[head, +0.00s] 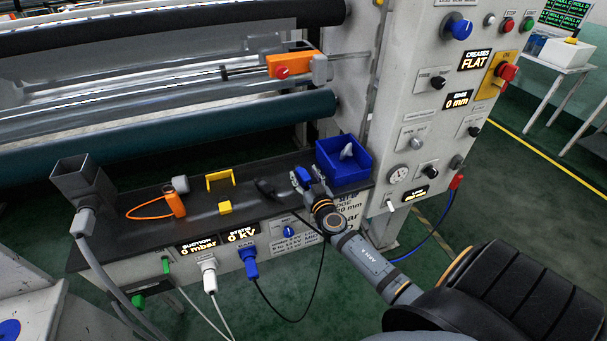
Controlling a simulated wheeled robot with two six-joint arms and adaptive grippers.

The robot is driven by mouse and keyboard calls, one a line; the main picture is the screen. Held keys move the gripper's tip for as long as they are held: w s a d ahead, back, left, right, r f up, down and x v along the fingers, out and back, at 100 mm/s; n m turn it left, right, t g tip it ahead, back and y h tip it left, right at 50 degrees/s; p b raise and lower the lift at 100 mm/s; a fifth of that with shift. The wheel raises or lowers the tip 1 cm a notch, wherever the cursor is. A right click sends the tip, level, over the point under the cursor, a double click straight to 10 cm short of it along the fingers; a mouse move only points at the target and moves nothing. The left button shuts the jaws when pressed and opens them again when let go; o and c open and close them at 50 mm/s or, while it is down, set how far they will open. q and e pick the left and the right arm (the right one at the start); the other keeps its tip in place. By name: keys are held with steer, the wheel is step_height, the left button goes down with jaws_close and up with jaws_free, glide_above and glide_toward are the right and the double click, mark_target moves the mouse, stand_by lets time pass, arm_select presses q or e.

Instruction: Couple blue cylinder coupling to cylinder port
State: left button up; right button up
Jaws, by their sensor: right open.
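A blue coupling (249,264) with a black line hanging from it sits at the front face of the bench, below the STATIC display. I cannot tell whether it is fully seated, or which fitting is the cylinder port. A blue hose (424,242) runs along the right cabinet to a red fitting (456,182) on the cabinet's side. My right gripper (301,179), with blue finger pads, is open over the right end of the bench, beside the blue bin and apart from the blue coupling. My left gripper is not in view.
The dark bench top (110,243) carries an orange looped tool (174,204) and a yellow bracket (220,181). The blue bin (345,168) holds a pale item. White (209,274) and green (137,301) plugs are left of the coupling. A grey hopper (82,184) stands left.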

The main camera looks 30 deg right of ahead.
mark_target(301, 169)
steer(key=x, duration=0.3)
steer(key=shift+f, duration=0.15)
steer(key=shift+s, duration=0.1)
steer(key=shift+c, duration=0.2)
steer(key=shift+c, duration=1.3)
jaws_close()
steer(key=shift+r, duration=0.5)
steer(key=f+b+v, duration=0.1)
steer(key=b+v, duration=0.4)
steer(key=v, duration=1.3)
steer(key=shift+r, duration=0.3)
